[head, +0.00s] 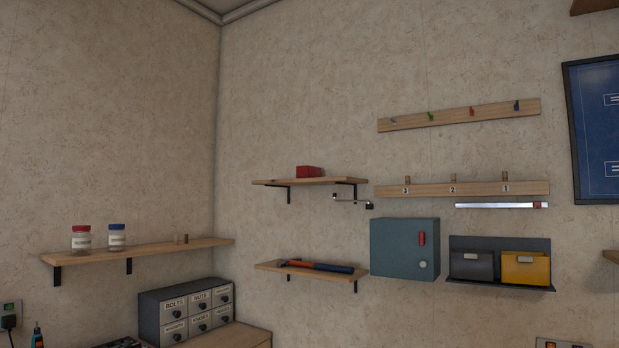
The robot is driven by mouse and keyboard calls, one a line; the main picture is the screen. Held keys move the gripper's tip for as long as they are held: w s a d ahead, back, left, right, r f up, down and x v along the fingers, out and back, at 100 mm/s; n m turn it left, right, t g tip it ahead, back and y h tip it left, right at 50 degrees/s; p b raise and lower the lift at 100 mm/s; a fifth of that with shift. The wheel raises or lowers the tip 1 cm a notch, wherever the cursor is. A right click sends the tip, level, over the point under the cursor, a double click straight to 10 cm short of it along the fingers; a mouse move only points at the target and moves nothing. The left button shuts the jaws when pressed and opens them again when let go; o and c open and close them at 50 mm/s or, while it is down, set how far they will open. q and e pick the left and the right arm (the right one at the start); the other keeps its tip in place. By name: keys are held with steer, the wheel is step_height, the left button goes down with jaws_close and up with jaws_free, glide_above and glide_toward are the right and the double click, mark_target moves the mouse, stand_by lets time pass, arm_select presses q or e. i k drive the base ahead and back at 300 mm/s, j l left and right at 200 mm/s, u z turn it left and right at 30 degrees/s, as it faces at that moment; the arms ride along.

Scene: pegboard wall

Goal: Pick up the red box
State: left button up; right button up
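The red box (309,172) is small and rectangular. It sits on the upper wooden shelf (337,182) near the middle of the head view, towards the shelf's back by the wall. Nothing touches it from above or in front. Neither of my grippers shows in the head view, so their place relative to the box cannot be seen.
A lower shelf (268,266) holds a hammer (316,266). A crank handle (351,199) sticks out by the upper shelf's right end. To the right are a teal cabinet (396,250) and peg rails (460,115). Jars (81,238) stand on the left shelf (150,251).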

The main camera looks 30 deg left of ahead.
mark_target(302, 172)
steer(key=u, duration=0.4)
steer(key=i+j+u, duration=0.1)
steer(key=u, duration=0.3)
steer(key=i+u, duration=0.1)
steer(key=u, duration=0.3)
steer(key=i+u, duration=0.1)
steer(key=u, duration=0.3)
